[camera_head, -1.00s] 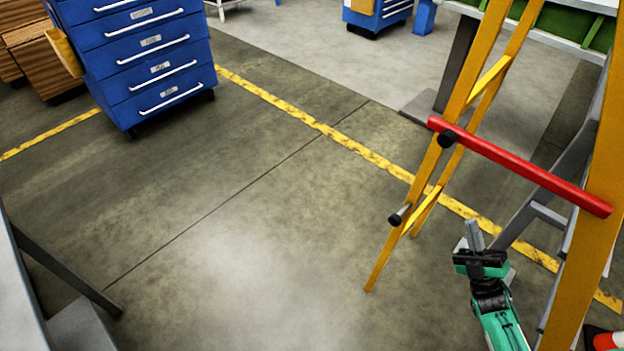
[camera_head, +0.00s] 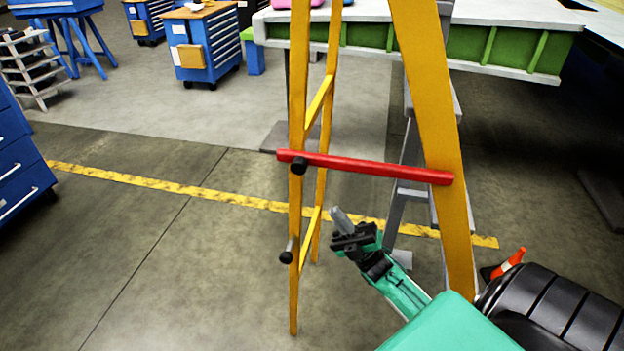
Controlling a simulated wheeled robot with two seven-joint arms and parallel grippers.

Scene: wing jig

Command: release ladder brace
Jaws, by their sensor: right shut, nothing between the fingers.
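The yellow stepladder (camera_head: 433,110) stands open in the middle of the head view. A red brace bar (camera_head: 375,167) runs across it, from the left yellow leg to the right one, sloping slightly down to the right. A black knob (camera_head: 299,165) sits at the bar's left end. A second black-tipped peg (camera_head: 287,256) is lower on the left leg. My right gripper (camera_head: 341,219) is below the bar, between the legs in the picture, apart from the bar. Its grey fingers are shut and hold nothing. My left gripper is not in view.
A white-topped bench with green sides (camera_head: 520,52) stands behind the ladder. An orange cone (camera_head: 508,263) is on the floor at the right. Blue drawer cabinets (camera_head: 205,45) stand at the back left. The floor left of the ladder is clear.

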